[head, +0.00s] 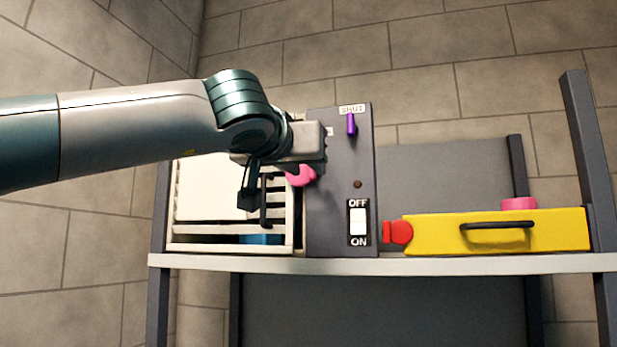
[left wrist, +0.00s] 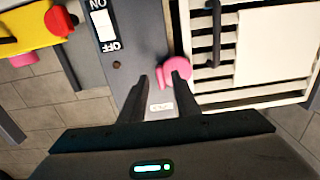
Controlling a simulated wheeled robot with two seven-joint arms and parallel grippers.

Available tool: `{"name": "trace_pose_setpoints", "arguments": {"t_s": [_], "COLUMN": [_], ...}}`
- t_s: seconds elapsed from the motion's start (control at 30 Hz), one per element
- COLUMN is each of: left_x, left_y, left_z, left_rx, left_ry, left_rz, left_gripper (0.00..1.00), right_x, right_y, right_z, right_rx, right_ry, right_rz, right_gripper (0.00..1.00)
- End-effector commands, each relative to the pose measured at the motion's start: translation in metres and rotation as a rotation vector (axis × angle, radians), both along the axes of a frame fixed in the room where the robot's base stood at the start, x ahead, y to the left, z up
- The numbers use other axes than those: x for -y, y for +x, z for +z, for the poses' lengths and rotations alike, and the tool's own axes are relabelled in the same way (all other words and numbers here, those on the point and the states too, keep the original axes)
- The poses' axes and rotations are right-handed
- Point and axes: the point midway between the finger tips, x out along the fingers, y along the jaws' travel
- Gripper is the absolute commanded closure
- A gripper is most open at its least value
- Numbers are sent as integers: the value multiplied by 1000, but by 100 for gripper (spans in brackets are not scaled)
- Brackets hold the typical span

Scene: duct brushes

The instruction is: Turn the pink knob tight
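The pink knob (head: 301,176) sits at the left edge of the dark grey panel (head: 330,220), beside the white slatted door. My left gripper (head: 250,190) is in front of it and hides part of it in the head view. In the left wrist view my left gripper (left wrist: 160,78) is open, with its two dark fingers apart. The knob (left wrist: 175,71) shows at the fingertips, partly between them and partly behind the right-hand one. I cannot tell whether a finger touches it. My right gripper is not in view.
The panel has a purple lever (head: 351,124) and a white ON/OFF switch (head: 358,221). A white slatted door (head: 210,195) with a dark handle is on the left. A yellow box (head: 440,235) with a red end piece (head: 398,232) and a pink part (head: 518,204) is on the right.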

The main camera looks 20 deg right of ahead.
Motion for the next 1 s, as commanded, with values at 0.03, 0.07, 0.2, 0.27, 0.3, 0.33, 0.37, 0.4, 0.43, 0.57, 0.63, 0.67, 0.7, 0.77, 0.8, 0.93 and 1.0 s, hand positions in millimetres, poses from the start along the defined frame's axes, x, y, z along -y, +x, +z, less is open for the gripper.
{"name": "trace_pose_setpoints", "arguments": {"t_s": [0.03, 0.07, 0.2, 0.27, 0.3, 0.33, 0.37, 0.4, 0.43, 0.57, 0.63, 0.67, 0.7, 0.77, 0.8, 0.93, 1.0], "left_x": [-6, -9, -25, -32, -36, -40, -43, -48, -51, -64, -69, -71, -74, -77, -78, -80, -80], "left_y": [-8, -13, -36, -46, -53, -58, -63, -70, -75, -94, -102, -105, -109, -113, -115, -118, -119], "left_z": [-4, -4, -5, -5, -6, -5, -5, -5, -6, -4, -4, -4, -3, -3, -2, -2, -2], "left_rx": [2, 3, 2, 2, 2, 2, 2, 2, 1, -1, 0, 0, -1, -1, -2, -1, -2], "left_ry": [-2, -1, -1, -2, -1, -1, -2, 0, 1, -1, 0, 0, 1, 1, 1, 2, 3], "left_rz": [0, 0, 0, 1, 0, 0, 0, 0, 0, 0, 0, 0, 0, 1, 1, 0, 0], "left_gripper": [71, 71, 71, 71, 71, 71, 71, 71, 71, 71, 71, 71, 71, 71, 71, 71, 71], "right_x": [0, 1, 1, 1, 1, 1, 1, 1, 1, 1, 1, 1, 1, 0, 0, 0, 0], "right_y": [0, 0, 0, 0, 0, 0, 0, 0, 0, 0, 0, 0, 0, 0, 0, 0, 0], "right_z": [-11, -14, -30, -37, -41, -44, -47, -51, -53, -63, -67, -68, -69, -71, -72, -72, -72], "right_rx": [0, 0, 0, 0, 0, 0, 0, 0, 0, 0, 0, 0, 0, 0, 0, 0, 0], "right_ry": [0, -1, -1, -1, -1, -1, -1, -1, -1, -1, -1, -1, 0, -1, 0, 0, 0], "right_rz": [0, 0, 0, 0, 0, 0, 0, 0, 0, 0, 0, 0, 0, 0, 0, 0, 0], "right_gripper": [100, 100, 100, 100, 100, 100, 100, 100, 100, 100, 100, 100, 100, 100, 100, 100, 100]}}
